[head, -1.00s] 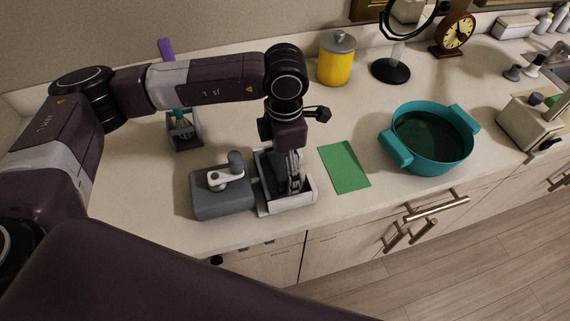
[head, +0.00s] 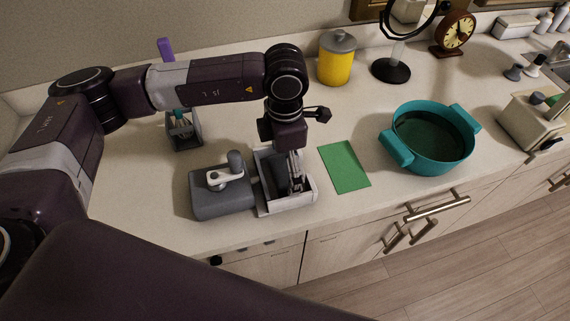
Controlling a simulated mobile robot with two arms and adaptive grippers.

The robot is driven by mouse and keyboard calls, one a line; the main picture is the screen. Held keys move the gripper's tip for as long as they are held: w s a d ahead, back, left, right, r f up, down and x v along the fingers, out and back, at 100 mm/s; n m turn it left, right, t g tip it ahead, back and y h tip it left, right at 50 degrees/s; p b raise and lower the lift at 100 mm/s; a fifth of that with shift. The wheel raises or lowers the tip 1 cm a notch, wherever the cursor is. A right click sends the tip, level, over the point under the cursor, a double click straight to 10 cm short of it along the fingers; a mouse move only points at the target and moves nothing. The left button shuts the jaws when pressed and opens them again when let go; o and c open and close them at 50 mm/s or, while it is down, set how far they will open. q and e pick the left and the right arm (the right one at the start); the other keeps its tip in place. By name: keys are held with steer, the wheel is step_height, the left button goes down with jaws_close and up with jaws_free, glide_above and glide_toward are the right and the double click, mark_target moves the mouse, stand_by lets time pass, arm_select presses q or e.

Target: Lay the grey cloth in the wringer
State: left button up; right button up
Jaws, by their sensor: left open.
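The wringer appears as a grey block with a pale crank (head: 222,198) and, against its right side, an open light-rimmed tray (head: 288,208). My left gripper (head: 296,184) points down into this tray, its fingers open and partly below the rim. A dark grey surface shows inside the tray left of the fingers; I cannot tell whether it is the grey cloth or the tray floor. The cloth cannot be made out clearly elsewhere. My right gripper is not in view.
A green mat (head: 344,167) lies right of the tray, then a teal two-handled pot (head: 432,140). A yellow jar (head: 336,62) and a round mirror's base (head: 390,71) stand behind. A small holder (head: 184,134) is at back left. The counter's front edge is close.

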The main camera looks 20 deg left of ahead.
mark_target(285, 169)
arm_select(q)
steer(key=shift+r+p, duration=0.3)
steer(key=shift+r, duration=0.1)
steer(key=shift+r+p, duration=0.35)
steer(key=shift+p, duration=0.15)
step_height(285, 169, up, 12)
steer(key=b, duration=0.4)
steer(key=shift+f, duration=0.2)
